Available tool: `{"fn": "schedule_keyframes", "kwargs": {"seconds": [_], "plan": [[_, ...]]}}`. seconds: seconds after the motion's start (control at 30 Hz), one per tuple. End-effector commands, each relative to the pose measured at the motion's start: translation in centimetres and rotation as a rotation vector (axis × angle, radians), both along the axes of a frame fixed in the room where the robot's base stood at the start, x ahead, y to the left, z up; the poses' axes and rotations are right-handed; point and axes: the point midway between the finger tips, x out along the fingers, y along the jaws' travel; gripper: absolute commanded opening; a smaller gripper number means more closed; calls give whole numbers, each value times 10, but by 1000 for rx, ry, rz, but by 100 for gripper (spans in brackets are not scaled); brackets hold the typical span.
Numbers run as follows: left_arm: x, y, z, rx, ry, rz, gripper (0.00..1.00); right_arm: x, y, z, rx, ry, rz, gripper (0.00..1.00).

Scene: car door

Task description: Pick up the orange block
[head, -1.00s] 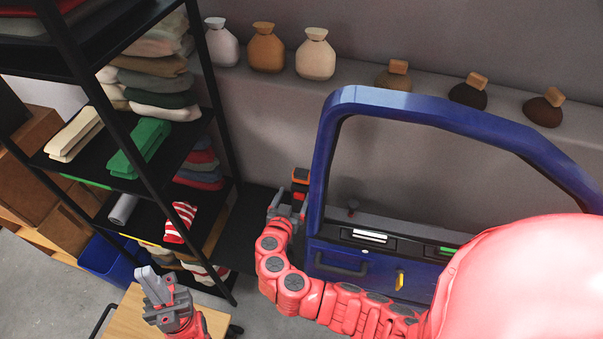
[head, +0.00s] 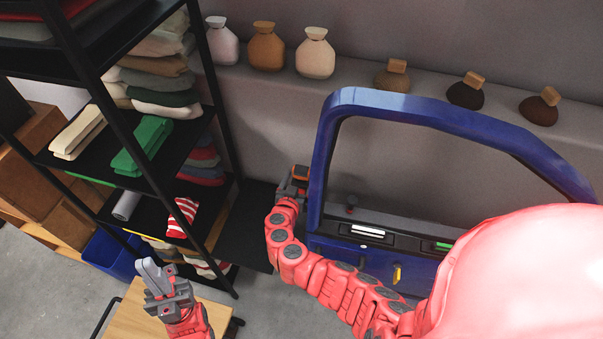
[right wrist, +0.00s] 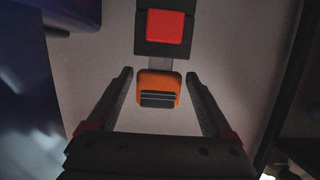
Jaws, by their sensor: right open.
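The orange block (right wrist: 158,79) has dark bars across its near face. In the right wrist view it sits between the two open fingers of my right gripper (right wrist: 160,75), with a gap on each side. In the head view my right gripper (head: 293,184) is beside the left edge of the blue car door (head: 325,150). It hides most of the block there; only a small orange part (head: 300,172) shows. My left gripper (head: 156,273) points upward over the wooden table, away from the block; whether its fingers are apart is unclear.
A dark housing with a red square (right wrist: 165,26) is just beyond the block. A black shelf (head: 150,180) with folded clothes stands left of my right gripper. Jars (head: 267,47) line the back ledge. A wooden table (head: 130,318) is at the lower left.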

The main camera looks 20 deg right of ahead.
Motion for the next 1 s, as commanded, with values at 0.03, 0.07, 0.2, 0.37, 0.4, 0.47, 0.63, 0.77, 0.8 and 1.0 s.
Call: {"fn": "schedule_keyframes", "kwargs": {"seconds": [0.03, 0.07, 0.2, 0.37, 0.4, 0.47, 0.63, 0.77, 0.8, 1.0], "plan": [[0, 0, 0, 0, 0, 0, 0, 0, 0, 0, 0, 0, 0, 85], [0, 0, 0, 0, 0, 0, 0, 0, 0, 0, 0, 0, 0, 81], [0, 0, 0, 0, 0, 0, 0, 0, 0, 0, -1, 1, 0, 56], [0, 0, 0, 0, 0, 0, 0, 0, 0, 0, -1, 1, 0, 27], [0, 0, 0, 0, 0, 0, 0, 0, 0, 0, -1, 1, 0, 20], [0, 0, 0, 0, 0, 0, 0, 0, 0, 0, -1, 1, 0, 13], [0, 0, 0, 0, 0, 0, 0, 0, 0, 0, -1, 1, 0, 13], [0, 0, -1, 0, 0, 0, 0, 0, 0, 1, 0, 0, -1, 13], [0, 0, -1, 0, 0, 0, 0, 0, -1, 2, -1, -1, -1, 13], [0, 0, -5, 0, 0, 0, 0, 1, -1, 14, 1, -3, 0, 13]]}}
